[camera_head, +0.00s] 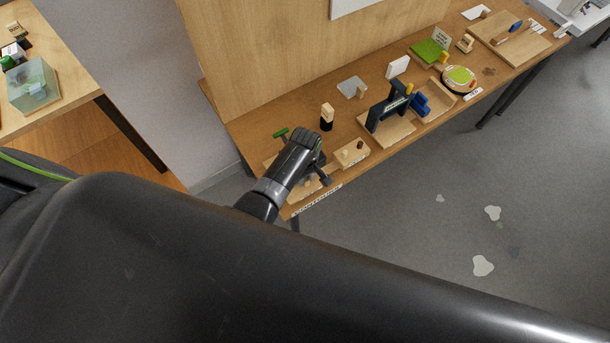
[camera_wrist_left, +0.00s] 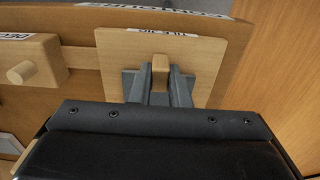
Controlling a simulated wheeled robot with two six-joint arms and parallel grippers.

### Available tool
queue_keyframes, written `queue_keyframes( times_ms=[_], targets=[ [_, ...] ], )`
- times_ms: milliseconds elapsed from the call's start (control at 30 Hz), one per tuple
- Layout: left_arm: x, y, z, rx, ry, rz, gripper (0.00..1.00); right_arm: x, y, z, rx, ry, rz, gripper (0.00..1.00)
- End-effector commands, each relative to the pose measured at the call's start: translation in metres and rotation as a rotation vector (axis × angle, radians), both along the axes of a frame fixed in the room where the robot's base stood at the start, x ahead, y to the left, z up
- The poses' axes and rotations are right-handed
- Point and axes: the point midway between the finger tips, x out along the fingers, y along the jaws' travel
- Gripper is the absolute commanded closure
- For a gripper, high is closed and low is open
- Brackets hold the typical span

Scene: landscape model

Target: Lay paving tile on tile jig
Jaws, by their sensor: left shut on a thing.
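The tile jig (camera_wrist_left: 215,50) is a pale wooden board with a "TILE JIG" label, seen in the wrist view. In the head view it lies at the near left end of the bench, largely hidden by my left arm. My left gripper (camera_wrist_left: 160,84) is shut on a small wooden knob over the board. A grey piece that appears to be the paving tile (camera_wrist_left: 129,84) shows on both sides of the fingers. I cannot tell whether its underside touches the jig. In the head view my left gripper (camera_head: 315,181) is partly hidden by its own wrist. My right gripper is out of view.
A wooden block with a peg (camera_wrist_left: 34,63) stands close beside the jig; it is also in the head view (camera_head: 351,153). A green-handled tool (camera_head: 281,134) and a black-and-wood block (camera_head: 327,117) stand behind. A dark frame (camera_head: 388,108) is farther right. The bench edge is near.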

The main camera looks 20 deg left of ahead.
Motion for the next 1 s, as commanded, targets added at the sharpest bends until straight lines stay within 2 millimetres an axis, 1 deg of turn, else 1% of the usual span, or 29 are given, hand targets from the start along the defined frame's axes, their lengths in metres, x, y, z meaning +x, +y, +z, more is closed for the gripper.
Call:
queue_keyframes(
  times_ms=[667, 700, 800, 867, 1000],
  targets=[
    [0.0002, 0.0001, -0.002, 0.0, 0.0, 0.0, 1.0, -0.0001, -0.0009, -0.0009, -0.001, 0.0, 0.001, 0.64],
    [0.0002, 0.0001, -0.0018, 0.0, 0.0, 0.0, 0.8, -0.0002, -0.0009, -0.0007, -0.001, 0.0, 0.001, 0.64],
    [0.0002, 0.0001, -0.0017, 0.0, 0.0, 0.0, 0.67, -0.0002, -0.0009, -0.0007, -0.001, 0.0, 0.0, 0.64],
    [0.0002, 0.0001, -0.0017, 0.0, 0.0, 0.0, 0.6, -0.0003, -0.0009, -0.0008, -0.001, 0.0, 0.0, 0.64],
    [0.0001, 0.0002, -0.0017, 0.0, 0.0, 0.0, 0.59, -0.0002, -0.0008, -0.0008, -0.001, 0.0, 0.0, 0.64]
  ],
)
